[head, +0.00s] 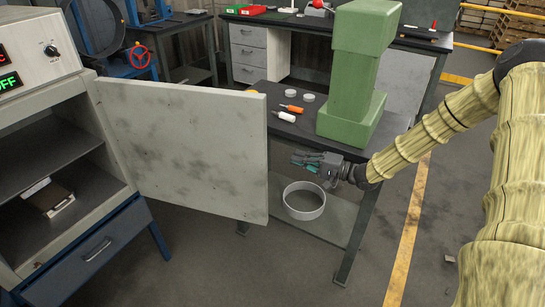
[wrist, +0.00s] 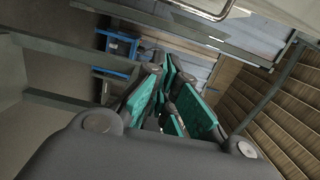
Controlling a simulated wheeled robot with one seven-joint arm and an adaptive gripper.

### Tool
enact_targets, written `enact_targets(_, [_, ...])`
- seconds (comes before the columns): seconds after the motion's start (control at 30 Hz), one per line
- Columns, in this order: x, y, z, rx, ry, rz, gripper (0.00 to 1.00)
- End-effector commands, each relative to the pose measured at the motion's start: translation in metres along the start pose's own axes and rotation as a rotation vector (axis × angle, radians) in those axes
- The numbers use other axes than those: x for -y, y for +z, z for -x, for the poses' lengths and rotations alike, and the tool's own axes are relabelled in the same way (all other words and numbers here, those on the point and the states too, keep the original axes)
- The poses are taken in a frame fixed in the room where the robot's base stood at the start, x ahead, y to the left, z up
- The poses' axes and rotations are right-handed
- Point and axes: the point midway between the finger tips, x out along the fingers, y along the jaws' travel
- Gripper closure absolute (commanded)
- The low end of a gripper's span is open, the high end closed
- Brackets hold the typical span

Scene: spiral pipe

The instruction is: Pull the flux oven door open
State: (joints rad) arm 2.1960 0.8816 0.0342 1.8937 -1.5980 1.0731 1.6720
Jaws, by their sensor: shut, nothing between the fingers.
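The flux oven (head: 45,100) stands at the left of the head view, with a control panel above its cavity. Its pale grey door (head: 190,150) is swung wide open to the right, and the dark interior shows. The door's inner face is toward the head camera; no handle shows on it, and its outer face is hidden. My gripper (head: 297,159) is to the right of the door's free edge, apart from it in the picture. Its fingers point left. The wrist view shows the teal-padded fingers (wrist: 172,85) together, with nothing held.
A dark workbench (head: 283,112) with a green press (head: 355,75) stands behind my gripper. A round grey ring (head: 304,201) sits on its lower shelf. A small box (head: 47,198) lies inside the oven. Open floor lies in front of the door.

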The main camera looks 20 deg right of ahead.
Motion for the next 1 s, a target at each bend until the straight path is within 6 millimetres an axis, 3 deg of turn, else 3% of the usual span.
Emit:
enact_targets(0.17, [0.001,0.001,-0.016,0.009,-0.003,-0.002,1.00])
enact_targets(0.77, [0.001,0.002,-0.103,0.008,-0.002,-0.002,1.00])
enact_targets(1.0, [0.002,0.026,-0.092,0.004,-0.002,-0.003,1.00])
